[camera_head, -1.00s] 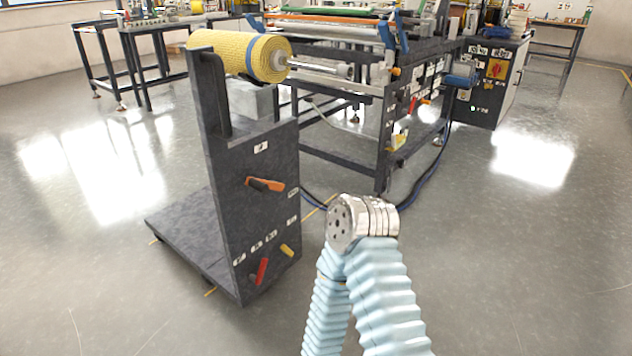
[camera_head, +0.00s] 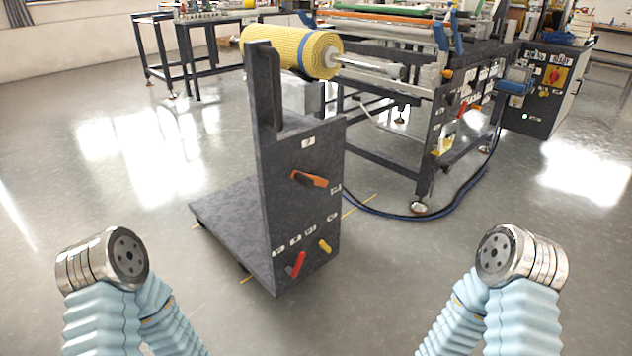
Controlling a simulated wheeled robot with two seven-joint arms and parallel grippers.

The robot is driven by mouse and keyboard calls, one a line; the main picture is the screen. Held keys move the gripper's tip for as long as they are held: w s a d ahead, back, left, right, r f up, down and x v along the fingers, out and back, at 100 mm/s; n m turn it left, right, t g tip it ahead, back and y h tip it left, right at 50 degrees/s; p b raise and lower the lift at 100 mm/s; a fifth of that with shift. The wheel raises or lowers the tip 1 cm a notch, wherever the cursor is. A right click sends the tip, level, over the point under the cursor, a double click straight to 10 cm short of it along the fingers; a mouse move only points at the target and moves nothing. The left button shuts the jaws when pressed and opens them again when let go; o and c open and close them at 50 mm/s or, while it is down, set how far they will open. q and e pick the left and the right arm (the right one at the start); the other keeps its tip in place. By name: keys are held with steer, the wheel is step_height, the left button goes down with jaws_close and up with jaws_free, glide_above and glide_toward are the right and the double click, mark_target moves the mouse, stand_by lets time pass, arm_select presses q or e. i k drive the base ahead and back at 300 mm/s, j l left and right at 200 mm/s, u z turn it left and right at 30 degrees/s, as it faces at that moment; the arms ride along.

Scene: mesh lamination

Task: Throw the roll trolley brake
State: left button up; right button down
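The dark grey roll trolley (camera_head: 262,170) stands in the middle of the head view, carrying a yellow mesh roll (camera_head: 293,50) with a blue band on top. Its front panel has an orange lever (camera_head: 310,179) at mid height. Lower down are a red lever (camera_head: 297,264), leaning to one side, and a short yellow lever (camera_head: 325,246). Small labels sit beside the levers, too small to read, so I cannot tell which one is the brake. My two arms show as light blue sleeves with metal joints, one on each side. Neither gripper shows, and nothing of mine touches the trolley.
The laminating machine frame (camera_head: 428,120) stands behind and right of the trolley, with a dark cable (camera_head: 420,214) on the floor. A control cabinet (camera_head: 545,90) is at the far right. Floor in front of the trolley is clear.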

mark_target(294, 271)
steer(key=i+j+u, duration=0.1)
steer(key=i+j, duration=0.15)
steer(key=i, duration=0.25)
steer(key=i+j, duration=0.15)
steer(key=i, duration=0.35)
steer(key=j+u, duration=0.05)
